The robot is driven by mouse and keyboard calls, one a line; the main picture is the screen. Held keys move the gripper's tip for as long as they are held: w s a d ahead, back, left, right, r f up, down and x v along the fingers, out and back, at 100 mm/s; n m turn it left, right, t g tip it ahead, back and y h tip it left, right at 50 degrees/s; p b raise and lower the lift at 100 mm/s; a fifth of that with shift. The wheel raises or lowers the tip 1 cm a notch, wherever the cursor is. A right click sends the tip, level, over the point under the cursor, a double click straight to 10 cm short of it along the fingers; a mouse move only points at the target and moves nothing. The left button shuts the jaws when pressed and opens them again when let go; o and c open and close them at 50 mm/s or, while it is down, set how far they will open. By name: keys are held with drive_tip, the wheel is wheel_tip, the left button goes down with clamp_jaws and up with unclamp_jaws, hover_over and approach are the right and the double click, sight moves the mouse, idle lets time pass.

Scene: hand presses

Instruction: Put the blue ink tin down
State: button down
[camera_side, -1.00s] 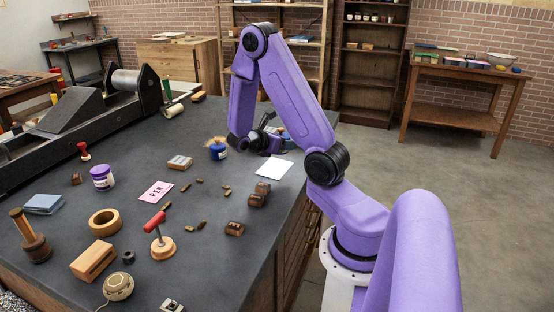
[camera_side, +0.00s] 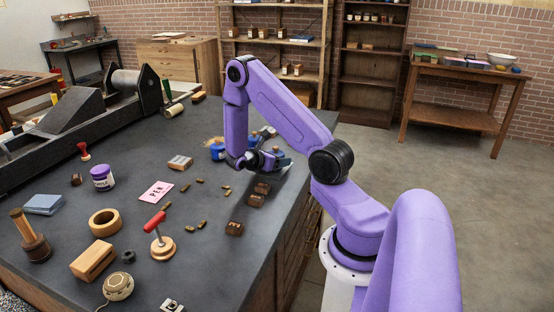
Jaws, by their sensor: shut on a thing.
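My gripper (camera_side: 276,160) is over the far right part of the dark table, low near the surface. It is shut on the blue ink tin (camera_side: 284,162), of which only a small bluish part shows past the fingers. The rest of the tin is hidden by my gripper, and I cannot tell whether it touches the table.
A blue pot with brushes (camera_side: 217,152) stands just left of my gripper. Small dark wooden blocks (camera_side: 256,200) lie in front, near the table's right edge. A pink card (camera_side: 157,194), a purple jar (camera_side: 102,178) and a red-handled stamp (camera_side: 160,240) are further left.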

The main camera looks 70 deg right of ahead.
drive_tip(key=shift+f, duration=0.1)
drive_tip(key=shift+c, duration=1.1)
unclamp_jaws()
